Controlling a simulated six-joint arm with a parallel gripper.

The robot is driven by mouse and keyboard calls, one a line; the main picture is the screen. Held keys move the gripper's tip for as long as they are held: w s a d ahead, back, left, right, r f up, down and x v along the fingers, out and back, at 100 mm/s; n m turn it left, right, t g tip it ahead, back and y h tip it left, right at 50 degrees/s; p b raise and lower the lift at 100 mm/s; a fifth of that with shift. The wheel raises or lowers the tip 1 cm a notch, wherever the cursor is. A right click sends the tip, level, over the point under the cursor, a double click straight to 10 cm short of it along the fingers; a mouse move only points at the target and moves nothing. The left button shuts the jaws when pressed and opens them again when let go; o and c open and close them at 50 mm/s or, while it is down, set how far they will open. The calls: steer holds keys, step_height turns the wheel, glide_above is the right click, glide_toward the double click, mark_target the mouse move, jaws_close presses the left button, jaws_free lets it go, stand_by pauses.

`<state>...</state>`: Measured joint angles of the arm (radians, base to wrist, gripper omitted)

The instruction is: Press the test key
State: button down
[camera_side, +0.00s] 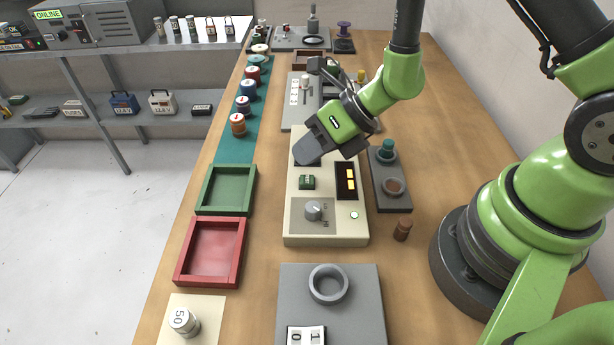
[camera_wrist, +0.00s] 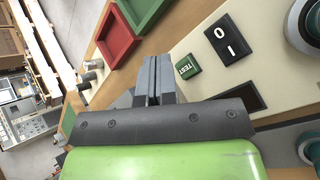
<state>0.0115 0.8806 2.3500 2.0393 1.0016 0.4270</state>
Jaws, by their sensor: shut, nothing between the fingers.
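The test key (camera_side: 307,182) is a small green key on top of a cream instrument box (camera_side: 295,225). In the wrist view the key (camera_wrist: 187,67) reads TEST, beside a black rocker switch (camera_wrist: 226,40) marked 0 and I. My gripper (camera_side: 304,155) is over the far part of the box, its fingers together and empty. In the wrist view the closed fingertips (camera_wrist: 157,62) appear just left of the key, with a visible gap. I cannot tell their height above the box.
The box also carries a dark display (camera_side: 346,181) with yellow bars and a grey knob (camera_side: 313,210). A green tray (camera_side: 204,209) and a red tray (camera_side: 238,281) lie left. A grey fixture (camera_side: 360,290) with a ring is in front. A dark two-socket holder (camera_side: 402,204) stands right.

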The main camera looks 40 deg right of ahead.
mark_target(308, 177)
steer(key=shift+f, duration=0.95)
stand_by(1.4)
steer(key=shift+f, duration=0.4)
steer(key=shift+f, duration=0.45)
stand_by(0.5)
steer(key=shift+r, duration=0.9)
steer(key=shift+r, duration=0.1)
steer(key=shift+r, duration=2.4)
